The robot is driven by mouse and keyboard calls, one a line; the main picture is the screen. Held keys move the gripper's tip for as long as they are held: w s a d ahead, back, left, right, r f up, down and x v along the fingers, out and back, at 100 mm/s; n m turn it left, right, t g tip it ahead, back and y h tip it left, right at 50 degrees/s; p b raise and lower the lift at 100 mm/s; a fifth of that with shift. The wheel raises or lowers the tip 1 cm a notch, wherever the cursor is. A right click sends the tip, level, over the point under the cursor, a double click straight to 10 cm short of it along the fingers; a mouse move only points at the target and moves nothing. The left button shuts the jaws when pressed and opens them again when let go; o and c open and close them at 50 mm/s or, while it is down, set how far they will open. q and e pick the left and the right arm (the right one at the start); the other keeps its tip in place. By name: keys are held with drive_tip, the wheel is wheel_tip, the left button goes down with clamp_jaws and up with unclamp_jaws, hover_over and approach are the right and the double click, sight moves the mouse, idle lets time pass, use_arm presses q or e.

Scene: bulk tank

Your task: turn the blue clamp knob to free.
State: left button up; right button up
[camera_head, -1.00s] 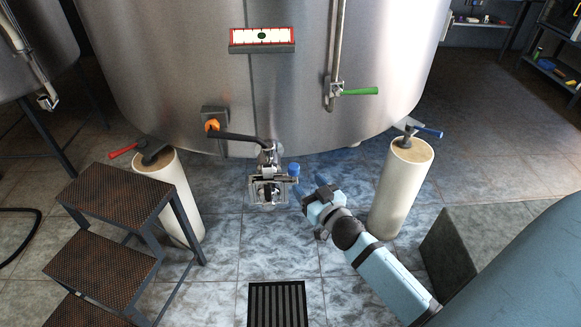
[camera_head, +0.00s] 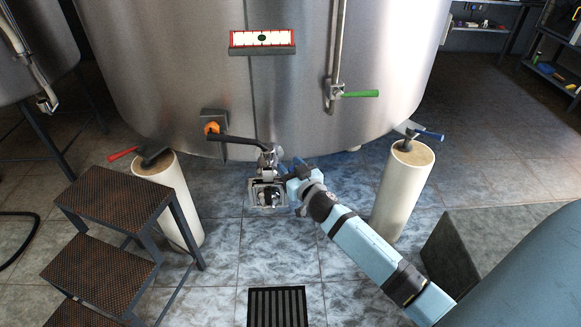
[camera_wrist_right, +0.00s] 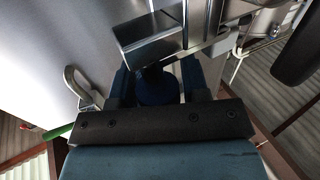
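The dark blue clamp knob (camera_wrist_right: 157,88) shows in the wrist view, between the two fingers of my right gripper (camera_wrist_right: 160,78). One finger lies on each side of it. I cannot tell whether they press on it. In the head view my right gripper (camera_head: 290,172) is at the right side of the metal clamp and valve fitting (camera_head: 266,190) at the tank's foot, and it largely hides the knob there. A metal block (camera_wrist_right: 150,42) of the fitting stands just beyond the knob in the wrist view. My left gripper is not in view.
The large steel tank (camera_head: 190,70) rises behind. A pillar with a red-handled tool (camera_head: 170,195) stands left, and one with a blue-handled tool (camera_head: 402,190) stands right, near my arm. Steps (camera_head: 115,200) are at left. A floor grate (camera_head: 277,305) lies in front.

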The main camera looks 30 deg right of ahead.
drive_tip(key=c, duration=0.5)
